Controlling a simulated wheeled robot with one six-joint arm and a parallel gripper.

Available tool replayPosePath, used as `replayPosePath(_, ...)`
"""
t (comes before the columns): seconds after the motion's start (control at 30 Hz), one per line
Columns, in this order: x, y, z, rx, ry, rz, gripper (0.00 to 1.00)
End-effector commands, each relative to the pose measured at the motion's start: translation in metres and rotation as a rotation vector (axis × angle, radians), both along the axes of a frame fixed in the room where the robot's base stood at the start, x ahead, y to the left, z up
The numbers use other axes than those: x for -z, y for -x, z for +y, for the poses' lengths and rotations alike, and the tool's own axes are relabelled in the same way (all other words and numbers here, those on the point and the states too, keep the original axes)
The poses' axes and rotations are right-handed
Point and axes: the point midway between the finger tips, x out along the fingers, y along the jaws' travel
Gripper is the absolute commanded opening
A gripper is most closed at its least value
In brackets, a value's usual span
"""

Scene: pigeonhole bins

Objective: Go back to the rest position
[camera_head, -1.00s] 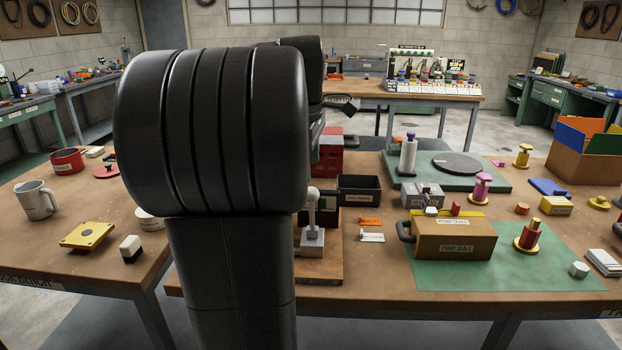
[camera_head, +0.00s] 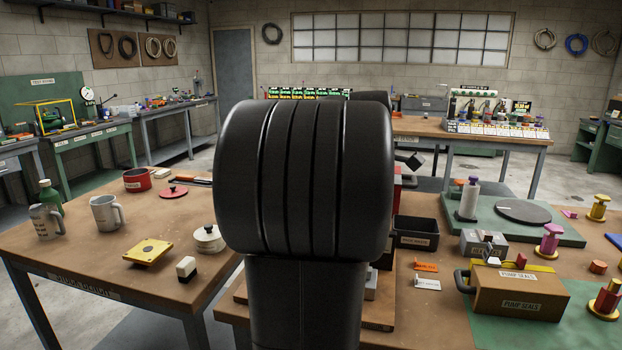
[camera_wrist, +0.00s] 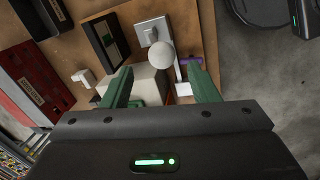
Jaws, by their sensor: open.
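My gripper (camera_wrist: 160,90) shows in the wrist view with its two green fingers spread apart and nothing held between them. Below it, past the fingertips, are a grey block with a round pale knob (camera_wrist: 160,54) and a pale boxy thing (camera_wrist: 143,80) partly hidden by the fingers. In the head view my own dark arm fills the middle and hides the gripper.
A brown PUMP SEALS box (camera_head: 519,288) and a black bin (camera_head: 416,232) stand on the bench to the right. Mugs (camera_head: 107,212), a red pot (camera_head: 137,180) and a yellow plate (camera_head: 148,252) are on the left bench. Grey floor (camera_wrist: 255,85) shows right in the wrist view.

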Motion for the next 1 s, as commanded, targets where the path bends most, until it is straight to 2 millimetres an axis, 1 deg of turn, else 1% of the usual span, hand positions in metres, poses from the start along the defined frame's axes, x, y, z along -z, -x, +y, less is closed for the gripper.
replayPosePath(0.03,0.013,-0.001,-0.001,0.000,-0.001,0.004,0.55)
replayPosePath(0.2,0.047,-0.006,-0.004,0.000,-0.001,0.005,0.55)
replayPosePath(0.4,0.081,-0.012,-0.007,0.000,-0.001,0.005,0.55)
replayPosePath(0.5,0.092,-0.013,-0.008,0.001,-0.001,0.004,0.55)
replayPosePath(1.0,0.090,-0.013,-0.008,0.000,0.002,-0.009,0.55)
